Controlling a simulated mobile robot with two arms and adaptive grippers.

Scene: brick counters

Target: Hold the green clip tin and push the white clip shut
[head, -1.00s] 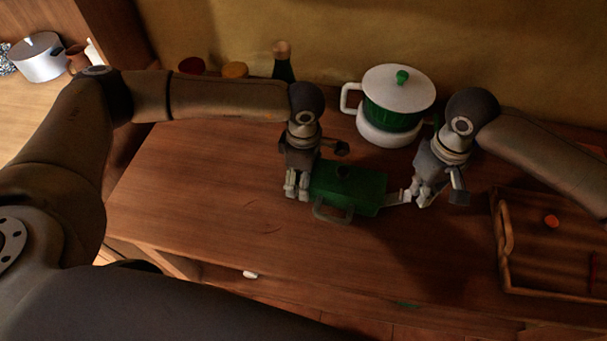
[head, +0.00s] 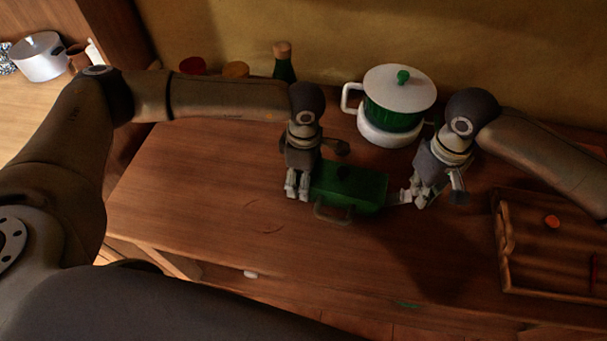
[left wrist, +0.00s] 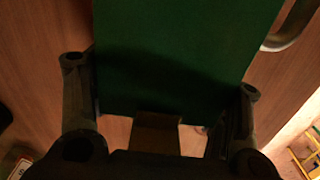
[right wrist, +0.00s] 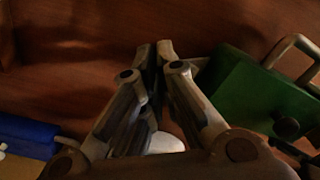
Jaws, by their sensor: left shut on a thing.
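The green clip tin (head: 350,185) lies on the wooden counter with a handle (head: 333,213) on its near side. My left gripper (head: 297,192) is shut on the tin's left end; its fingers straddle the green body (left wrist: 180,55) in the left wrist view. The white clip (head: 398,198) sticks out from the tin's right end. My right gripper (head: 412,201) is at the clip's outer end with its fingertips close together. In the right wrist view the fingers (right wrist: 157,50) meet beside the tin (right wrist: 255,95). Whether they touch the clip is unclear.
A white and green lidded pot (head: 393,117) stands behind the tin. A wooden tray (head: 505,262) is at the right. A dark bottle (head: 284,68) and jars (head: 235,70) stand at the back left. The counter left of the tin is clear.

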